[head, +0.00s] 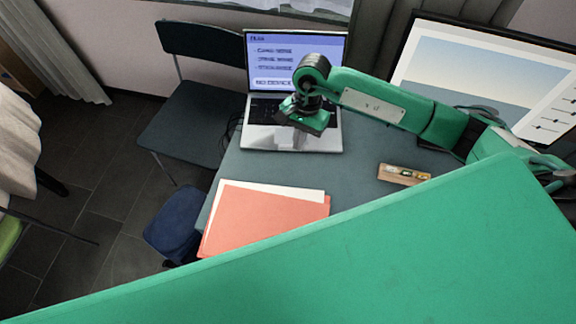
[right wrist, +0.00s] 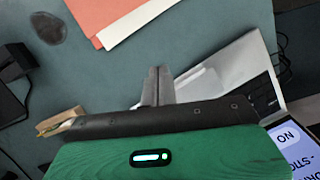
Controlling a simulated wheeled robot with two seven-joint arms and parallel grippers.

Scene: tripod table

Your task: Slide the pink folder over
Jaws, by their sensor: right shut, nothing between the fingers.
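The pink folder (head: 268,222) lies flat on the near left part of the table, with a white sheet (head: 300,192) showing along its far edge. Part of its near side may be hidden by the large green part of my body. In the right wrist view the folder (right wrist: 104,12) shows at the top. My right gripper (head: 291,141) is over the front of the laptop, apart from the folder and beyond it. Its grey fingers (right wrist: 157,74) are together and empty. My left gripper is not in view.
The open laptop (head: 262,138) stands at the back of the table (head: 358,180). A small wooden tray (head: 404,174) is to the right, and a large monitor (head: 480,75) behind it. A dark chair (head: 190,125) stands at the left. Bare tabletop separates folder and tray.

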